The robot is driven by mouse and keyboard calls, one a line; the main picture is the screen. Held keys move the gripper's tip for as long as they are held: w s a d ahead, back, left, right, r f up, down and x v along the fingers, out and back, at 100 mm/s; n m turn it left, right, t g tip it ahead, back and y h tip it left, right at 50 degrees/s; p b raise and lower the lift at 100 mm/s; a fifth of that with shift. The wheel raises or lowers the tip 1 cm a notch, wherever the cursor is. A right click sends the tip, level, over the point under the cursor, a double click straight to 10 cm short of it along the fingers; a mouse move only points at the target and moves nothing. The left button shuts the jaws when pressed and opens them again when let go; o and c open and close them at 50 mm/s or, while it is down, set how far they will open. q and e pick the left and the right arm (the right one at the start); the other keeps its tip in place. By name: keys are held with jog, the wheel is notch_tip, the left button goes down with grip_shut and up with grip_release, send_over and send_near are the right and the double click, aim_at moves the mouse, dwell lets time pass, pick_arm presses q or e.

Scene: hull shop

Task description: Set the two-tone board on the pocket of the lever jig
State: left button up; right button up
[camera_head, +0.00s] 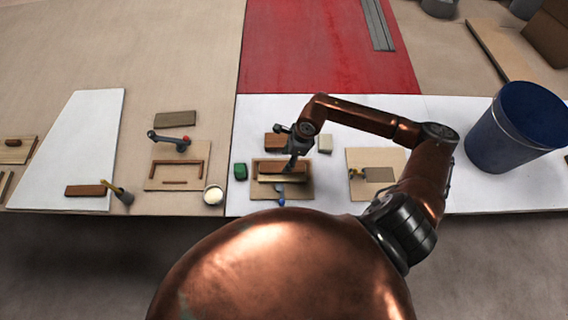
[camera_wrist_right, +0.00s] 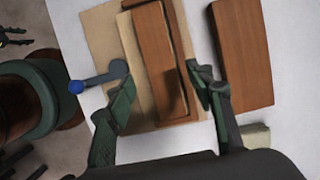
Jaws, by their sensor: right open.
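The two-tone board, pale tan along one side and brown on the other, lies over the pocket of the lever jig (camera_head: 304,192); in the right wrist view the board (camera_wrist_right: 157,66) is between my fingers. The jig's pale base (camera_wrist_right: 102,30) carries a brown pocket rim and a lever (camera_wrist_right: 103,77) with a blue knob, which also shows in the head view (camera_head: 281,202). My right gripper (camera_wrist_right: 163,97) is open, one finger on each side of the board. I cannot tell whether the board is fully seated. My left gripper is not identifiable.
Another jig (camera_head: 154,183) with a red-knobbed lever is farther left. A blue bucket (camera_head: 515,130) stands at right.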

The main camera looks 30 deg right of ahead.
jog(key=w+v, duration=0.1)
jog(key=v, duration=0.5)
jog(key=shift+s+r, duration=0.35)
jog(key=shift+s, duration=0.2)
